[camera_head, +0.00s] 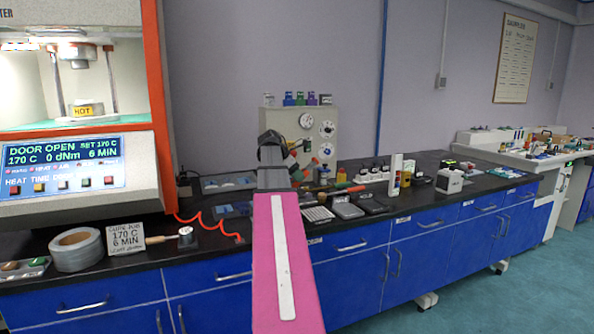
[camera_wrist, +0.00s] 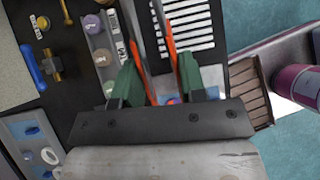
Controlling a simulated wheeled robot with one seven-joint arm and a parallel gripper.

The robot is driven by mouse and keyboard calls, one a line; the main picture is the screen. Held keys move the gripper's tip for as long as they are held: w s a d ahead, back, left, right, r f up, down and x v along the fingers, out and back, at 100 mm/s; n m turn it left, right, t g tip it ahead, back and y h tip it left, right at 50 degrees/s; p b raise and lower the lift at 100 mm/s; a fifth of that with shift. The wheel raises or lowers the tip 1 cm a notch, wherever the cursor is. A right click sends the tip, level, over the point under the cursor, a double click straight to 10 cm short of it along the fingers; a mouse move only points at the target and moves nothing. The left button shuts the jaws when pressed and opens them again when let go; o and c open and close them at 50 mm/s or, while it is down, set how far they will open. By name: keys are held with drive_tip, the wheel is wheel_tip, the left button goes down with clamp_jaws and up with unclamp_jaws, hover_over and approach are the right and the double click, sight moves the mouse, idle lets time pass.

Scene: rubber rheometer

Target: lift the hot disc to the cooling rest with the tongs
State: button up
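The rheometer (camera_head: 140,185) stands at the left with its door open. In its lit chamber a pale round part (camera_head: 84,103) bears a yellow HOT label; I cannot tell the disc apart from the die. My gripper (camera_wrist: 158,82) has green fingers against the outer sides of the tongs (camera_wrist: 174,57), at their orange-red grips. The tongs' two metal arms stand apart and run out of the wrist view's top. In the head view my gripper (camera_head: 303,160) is over the bench, right of the rheometer, partly hidden by my arm. I cannot make out the cooling rest.
The dark bench (camera_head: 215,262) carries a grey tape roll (camera_head: 77,249), a cure card (camera_head: 126,238) and a wooden-handled tool (camera_head: 163,239) before the rheometer. A gauge panel (camera_head: 322,122) stands behind my gripper. Scales, bottles and boxes crowd the bench to the right.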

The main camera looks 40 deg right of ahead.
drive_tip(key=shift+f, duration=1.6)
drive_tip(key=c, duration=0.6)
drive_tip(key=shift+r, duration=6)
drive_tip(key=s+d, duration=0.3)
drive_tip(key=d, duration=0.2)
drive_tip(key=s+d, duration=0.3)
drive_tip(key=d, duration=0.2)
drive_tip(key=s+d, duration=0.2)
drive_tip(key=d, duration=0.3)
drive_tip(key=shift+s+d, duration=0.1)
drive_tip(key=shift+s, duration=0.3)
